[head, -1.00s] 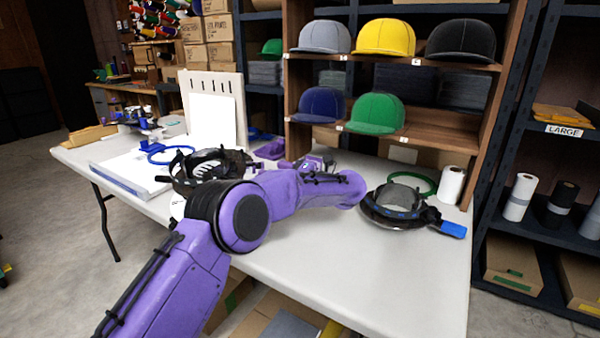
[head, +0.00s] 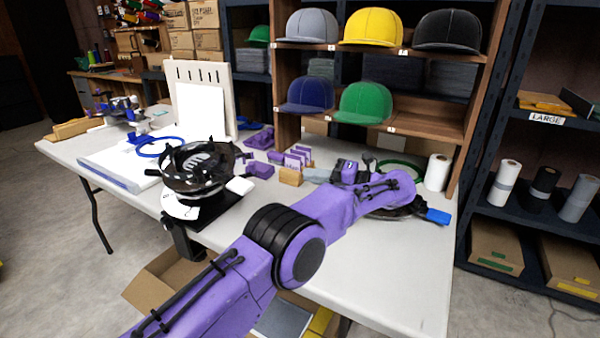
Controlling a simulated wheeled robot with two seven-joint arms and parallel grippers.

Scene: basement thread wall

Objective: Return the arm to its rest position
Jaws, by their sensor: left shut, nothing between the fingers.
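My left arm comes in from the bottom, bends at a dark-banded elbow and reaches right over the white table (head: 390,262). Beyond the forearm its wrist folds back, and my left gripper (head: 316,175) appears small, with grey fingers pointing left. The fingers look shut and empty, close to a tan block holding purple cards (head: 291,176). I cannot tell whether they touch it. My right gripper is out of view.
A black round cap fixture (head: 196,168) stands at the table's front edge. A dark band with a blue handle (head: 437,216) lies partly hidden behind my forearm. A white roll (head: 437,172) and a cap shelf (head: 465,108) stand behind. The table's front right is clear.

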